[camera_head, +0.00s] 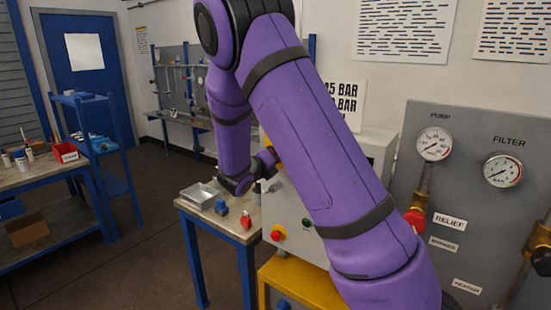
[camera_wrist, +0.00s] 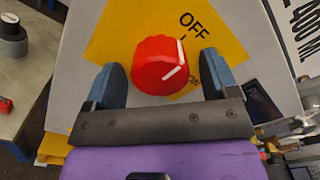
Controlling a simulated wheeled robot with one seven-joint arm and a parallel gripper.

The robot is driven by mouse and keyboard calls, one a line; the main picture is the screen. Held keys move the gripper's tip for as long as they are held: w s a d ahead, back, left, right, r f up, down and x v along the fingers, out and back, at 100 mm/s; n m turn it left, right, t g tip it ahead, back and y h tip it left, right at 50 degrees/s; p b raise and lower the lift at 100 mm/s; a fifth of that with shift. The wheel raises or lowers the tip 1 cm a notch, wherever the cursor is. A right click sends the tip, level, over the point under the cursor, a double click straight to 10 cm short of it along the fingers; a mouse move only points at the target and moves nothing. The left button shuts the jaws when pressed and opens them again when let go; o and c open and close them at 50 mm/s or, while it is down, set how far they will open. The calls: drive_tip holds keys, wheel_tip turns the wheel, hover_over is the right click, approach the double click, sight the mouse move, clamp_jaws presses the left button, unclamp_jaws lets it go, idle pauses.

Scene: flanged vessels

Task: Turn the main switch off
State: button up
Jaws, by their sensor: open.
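The main switch is a red ribbed knob (camera_wrist: 155,66) on a yellow plate (camera_wrist: 110,38), seen in the wrist view. White marks show on its right side. The word OFF is printed to its upper right, and a second label below that is partly hidden, apparently ON. My gripper (camera_wrist: 162,62) is open, with one dark blue finger on each side of the knob. A gap shows on the right; whether the left finger touches the knob I cannot tell. In the head view my purple arm hides the knob, and only a bit of yellow shows beside it.
In the head view, a grey panel (camera_head: 465,130) with gauges and valves stands at the right. A small table (camera_head: 228,222) with a metal tray (camera_head: 199,196) and small items stands left of the cabinet. A red button (camera_head: 277,233) is on the cabinet's lower front.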

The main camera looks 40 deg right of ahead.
drive_tip(key=v, duration=1)
drive_tip(key=shift+a, duration=0.35)
drive_tip(key=shift+s, duration=0.15)
drive_tip(key=s+d+r+m+g+y, duration=0.2)
drive_tip(key=s+r+m+g+y, duration=0.15)
drive_tip(key=s+m, duration=0.55)
drive_tip(key=s+d+r+m+g+y, duration=0.1)
drive_tip(key=s+r+m+g+y, duration=0.3)
drive_tip(key=s+m, duration=0.45)
drive_tip(key=s+a+r+m+t+y, duration=0.5)
drive_tip(key=s+a+m+y, duration=0.4)
drive_tip(key=s+m, duration=0.4)
drive_tip(key=shift+r+m+t, duration=0.25)
drive_tip(key=shift+m+t, duration=0.6)
drive_tip(key=shift+s+y, duration=0.1)
drive_tip(key=shift+y, duration=0.15)
drive_tip(key=shift+c, duration=0.2)
